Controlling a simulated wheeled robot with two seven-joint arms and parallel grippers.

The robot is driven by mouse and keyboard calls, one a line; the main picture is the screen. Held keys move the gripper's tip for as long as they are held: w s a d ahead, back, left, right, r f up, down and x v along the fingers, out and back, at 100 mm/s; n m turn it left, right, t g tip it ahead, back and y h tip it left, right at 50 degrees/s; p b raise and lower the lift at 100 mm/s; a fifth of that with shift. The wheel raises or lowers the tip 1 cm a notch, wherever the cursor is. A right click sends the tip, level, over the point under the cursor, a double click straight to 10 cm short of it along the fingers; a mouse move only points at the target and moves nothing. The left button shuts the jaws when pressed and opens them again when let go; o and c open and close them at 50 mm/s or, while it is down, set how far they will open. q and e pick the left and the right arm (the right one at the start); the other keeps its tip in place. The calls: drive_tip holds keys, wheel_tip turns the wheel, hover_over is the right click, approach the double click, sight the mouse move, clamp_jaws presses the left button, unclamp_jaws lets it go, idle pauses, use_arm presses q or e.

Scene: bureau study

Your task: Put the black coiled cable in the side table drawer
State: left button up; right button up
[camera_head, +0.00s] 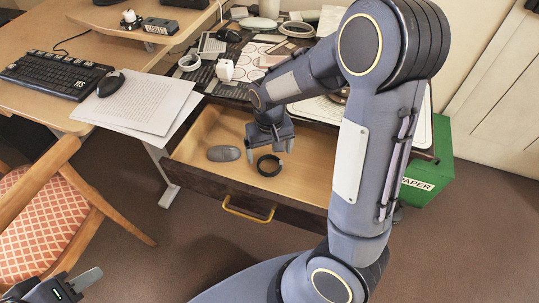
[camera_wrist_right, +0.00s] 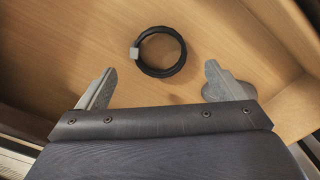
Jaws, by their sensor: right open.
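The black coiled cable (camera_head: 269,166) lies on the floor of the open side table drawer (camera_head: 209,129). In the right wrist view the coil (camera_wrist_right: 181,66) lies flat, with a light grey tab on its left side. My right gripper (camera_head: 268,151) is inside the drawer space, just above and behind the coil. In the right wrist view its two fingers (camera_wrist_right: 158,86) are spread wide, with nothing held between them, and the coil is apart from them. My left gripper (camera_head: 77,289) is at the lower left corner, partly cut off, away from the drawer.
A grey oval object (camera_head: 223,153) lies in the drawer left of the coil. A cluttered tabletop is above the drawer. A chair (camera_head: 48,222) stands at left, a desk with keyboard (camera_head: 53,75) behind it. A green paper bin (camera_head: 431,172) stands right of the table.

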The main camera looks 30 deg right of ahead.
sight(270, 163)
wheel_tip(270, 163, up, 7)
drive_tip(key=p, duration=0.2)
drive_tip(key=s+a+r+t+y, duration=0.2)
drive_tip(key=s+r, duration=0.2)
drive_tip(key=s, duration=0.4)
drive_tip(key=s+a+r+t+y, duration=0.1)
drive_tip(key=s+a+r+t, duration=0.1)
drive_tip(key=s, duration=0.7)
wheel_tip(270, 163, up, 3)
drive_tip(key=shift+a+f+n+t+y, duration=0.15)
drive_tip(key=shift+n+t+y, duration=0.25)
drive_tip(key=shift+t, duration=0.4)
drive_tip(key=shift+s, duration=0.1)
